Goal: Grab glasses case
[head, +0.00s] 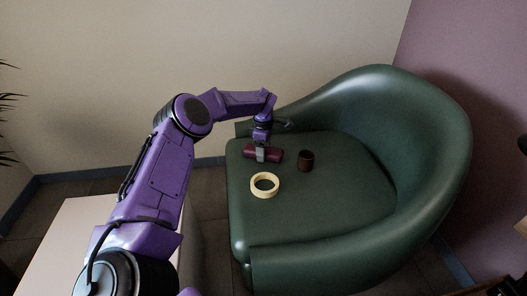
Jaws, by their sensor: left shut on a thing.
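The dark red, elongated glasses case (276,155) lies on the seat of the green armchair, near its left edge. My left gripper (261,156) reaches down from above and is shut on the case around its middle. The fingers hide a narrow band of the case; both of its ends show. I cannot tell whether the case touches the seat. My right gripper is not in view.
The green armchair (345,215) has a high curved back and arms. On its seat, a pale yellow ring (256,190) lies in front of the case and a dark red cup (306,160) stands to its right. A pale surface (75,235) is at lower left.

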